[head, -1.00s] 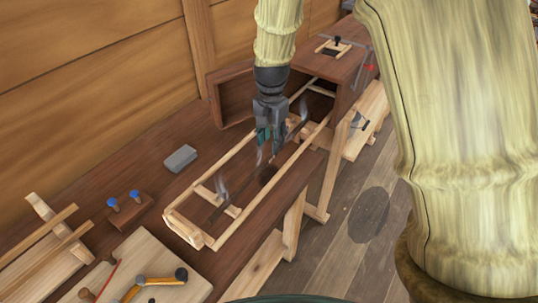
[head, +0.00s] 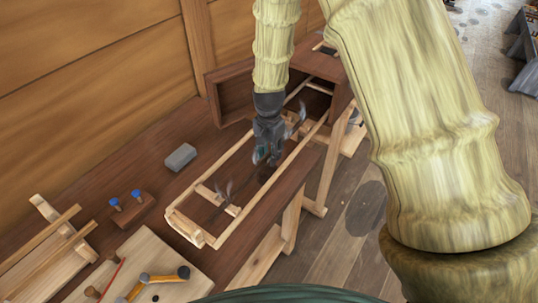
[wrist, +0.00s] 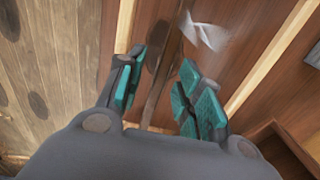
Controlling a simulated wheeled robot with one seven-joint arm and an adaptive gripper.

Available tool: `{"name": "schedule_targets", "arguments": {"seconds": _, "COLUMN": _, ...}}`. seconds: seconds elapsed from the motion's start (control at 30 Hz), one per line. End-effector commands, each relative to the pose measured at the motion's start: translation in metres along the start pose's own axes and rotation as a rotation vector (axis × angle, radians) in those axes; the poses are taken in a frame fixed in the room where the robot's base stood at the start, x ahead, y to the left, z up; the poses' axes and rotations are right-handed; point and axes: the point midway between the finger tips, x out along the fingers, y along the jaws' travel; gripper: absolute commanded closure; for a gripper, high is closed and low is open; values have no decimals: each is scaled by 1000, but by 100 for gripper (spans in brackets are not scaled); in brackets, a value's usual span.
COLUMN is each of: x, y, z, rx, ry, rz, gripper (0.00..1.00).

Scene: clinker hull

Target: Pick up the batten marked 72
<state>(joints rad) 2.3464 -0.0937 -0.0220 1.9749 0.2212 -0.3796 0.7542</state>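My gripper (head: 267,158) points down inside a long pale wooden frame (head: 188,184) on the dark bench. In the wrist view, my gripper (wrist: 160,95) has its two teal-padded fingers apart. A thin dark brown batten (wrist: 166,72) runs lengthwise between them, with a gap visible on each side. I cannot read any number on it, so I cannot tell whether it is the one marked 72. In the head view my gripper hides most of this spot. Pale wisps show near the batten.
An open dark wooden box (head: 231,92) stands at the frame's far end. The frame's long rails flank my gripper closely. A grey block (head: 180,157), a holder with blue knobs (head: 126,207) and a pale board (head: 140,258) with tools lie nearer on the bench.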

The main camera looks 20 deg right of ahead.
Motion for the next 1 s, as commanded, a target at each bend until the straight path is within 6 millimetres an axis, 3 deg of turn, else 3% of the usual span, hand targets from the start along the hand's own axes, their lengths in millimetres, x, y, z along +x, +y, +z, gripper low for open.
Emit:
{"name": "schedule_targets", "arguments": {"seconds": 0.3, "x": 3, "y": 0, "z": 0, "rx": 0, "ry": 1, "rz": -1, "gripper": 64}}
{"name": "schedule_targets", "arguments": {"seconds": 0.5, "x": 3, "y": 0, "z": 0, "rx": 0, "ry": 0, "rz": -1, "gripper": 99}}
{"name": "schedule_targets", "arguments": {"seconds": 1.0, "x": 0, "y": 0, "z": 0, "rx": 0, "ry": 1, "rz": -1, "gripper": 100}}
